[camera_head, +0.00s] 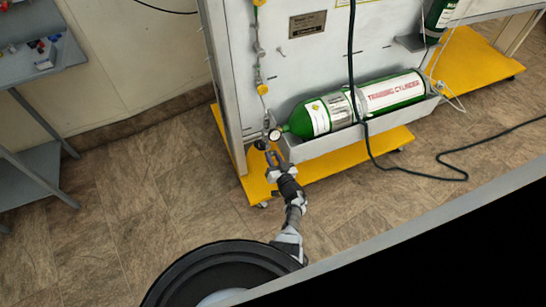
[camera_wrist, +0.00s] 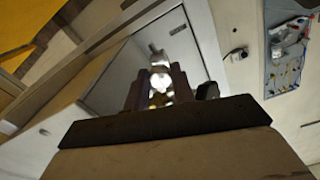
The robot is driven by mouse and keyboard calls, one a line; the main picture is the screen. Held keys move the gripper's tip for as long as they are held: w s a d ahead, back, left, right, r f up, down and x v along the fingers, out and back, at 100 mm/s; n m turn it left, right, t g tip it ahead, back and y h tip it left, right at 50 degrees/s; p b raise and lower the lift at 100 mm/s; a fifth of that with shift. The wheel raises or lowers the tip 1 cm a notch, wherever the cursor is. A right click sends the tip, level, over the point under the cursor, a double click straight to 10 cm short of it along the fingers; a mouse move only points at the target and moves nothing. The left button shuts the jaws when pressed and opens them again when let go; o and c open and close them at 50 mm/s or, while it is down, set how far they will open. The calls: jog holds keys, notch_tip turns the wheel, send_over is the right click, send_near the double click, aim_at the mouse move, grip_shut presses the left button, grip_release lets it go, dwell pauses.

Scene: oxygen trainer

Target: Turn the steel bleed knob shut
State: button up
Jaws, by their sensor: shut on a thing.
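My gripper (camera_head: 272,156) reaches up to the small fittings at the lower left of the white panel, beside the valve end of the green cylinder (camera_head: 408,89). In the wrist view my gripper (camera_wrist: 159,84) has its fingers closed around a shiny metal piece, the steel bleed knob (camera_wrist: 160,80). The fingers cover its sides, and glare blurs its outline. In the head view the knob is too small to tell from the fittings around it. A round pressure gauge (camera_head: 275,134) sits just above my fingertips. How far the knob is turned cannot be told.
The cylinder lies in a grey trough (camera_head: 345,137) above a yellow base (camera_head: 335,170). A black cable (camera_head: 366,150) hangs over the cylinder and runs along the floor. A grey table (camera_head: 45,62) stands at the left. The tiled floor between is clear.

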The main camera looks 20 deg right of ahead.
dwell(0.3)
jog(key=o, duration=1)
jog(key=shift+s, duration=0.15)
jog(key=s+p, duration=0.2)
jog(key=s, duration=0.4)
jog(key=s+p, duration=0.2)
jog(key=s, duration=0.5)
jog(key=shift+s+d, duration=0.2)
jog(key=shift+s, duration=0.1)
